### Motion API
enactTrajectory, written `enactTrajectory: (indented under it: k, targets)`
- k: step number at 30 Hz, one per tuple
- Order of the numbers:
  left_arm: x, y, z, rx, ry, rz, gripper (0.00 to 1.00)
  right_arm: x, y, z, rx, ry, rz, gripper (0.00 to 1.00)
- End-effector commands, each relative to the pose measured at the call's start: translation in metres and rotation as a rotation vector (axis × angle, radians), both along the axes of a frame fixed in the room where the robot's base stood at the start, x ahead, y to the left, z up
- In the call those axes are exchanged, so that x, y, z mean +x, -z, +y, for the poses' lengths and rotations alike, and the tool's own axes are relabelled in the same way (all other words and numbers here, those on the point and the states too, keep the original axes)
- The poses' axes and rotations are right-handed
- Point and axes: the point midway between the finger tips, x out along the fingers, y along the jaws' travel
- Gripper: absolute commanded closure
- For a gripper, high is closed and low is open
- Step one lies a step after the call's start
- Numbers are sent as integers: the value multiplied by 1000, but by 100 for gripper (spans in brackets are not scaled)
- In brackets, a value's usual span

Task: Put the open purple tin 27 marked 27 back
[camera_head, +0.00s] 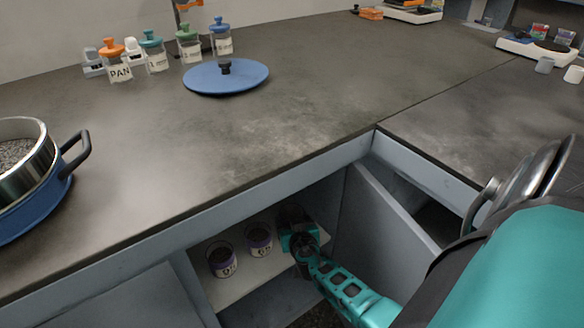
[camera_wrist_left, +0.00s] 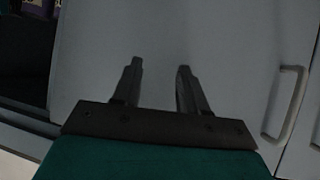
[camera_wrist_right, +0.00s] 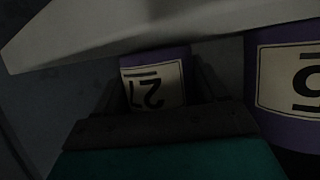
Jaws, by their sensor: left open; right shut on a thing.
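My right gripper (camera_head: 297,232) is low inside the open cabinet, at the right end of the shelf. In the right wrist view it is shut on purple tin 27 (camera_wrist_right: 155,83), whose pale label reads 27 upside down between the fingers. In the head view the gripper mostly hides this tin. Two more purple tins with pale labels stand on the shelf to its left, one near the middle (camera_head: 258,240) and one further left (camera_head: 221,262). My left gripper (camera_wrist_left: 158,72) is open and empty in front of a grey cabinet door (camera_wrist_left: 230,60).
The shelf (camera_head: 232,290) is bare in front of the tins. An open door (camera_head: 385,215) stands right of my right gripper. A neighbouring purple tin (camera_wrist_right: 285,80) is close beside tin 27. A blue lid (camera_head: 215,82), jars and a pan (camera_head: 28,180) stand on the counter.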

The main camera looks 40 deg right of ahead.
Motion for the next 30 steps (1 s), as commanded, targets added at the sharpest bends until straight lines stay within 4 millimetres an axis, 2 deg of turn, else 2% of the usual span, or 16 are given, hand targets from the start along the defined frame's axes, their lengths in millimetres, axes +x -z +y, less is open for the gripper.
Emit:
enactTrajectory:
  k: [3,4,12,23,30]
  targets:
    - [1,-1,0,0,-1,-2,57,0,2,0,-2,-2,2,63]
    - [1,-1,1,0,-1,-2,57,0,3,0,-1,-2,2,28]
    - [1,1,2,2,-3,0,57,0,3,0,0,0,1,4]
    - [-2,3,2,3,-5,7,57,0,-1,0,2,1,-1,4]
    - [-4,-8,4,6,-10,4,57,-37,-18,21,2,-1,1,4]
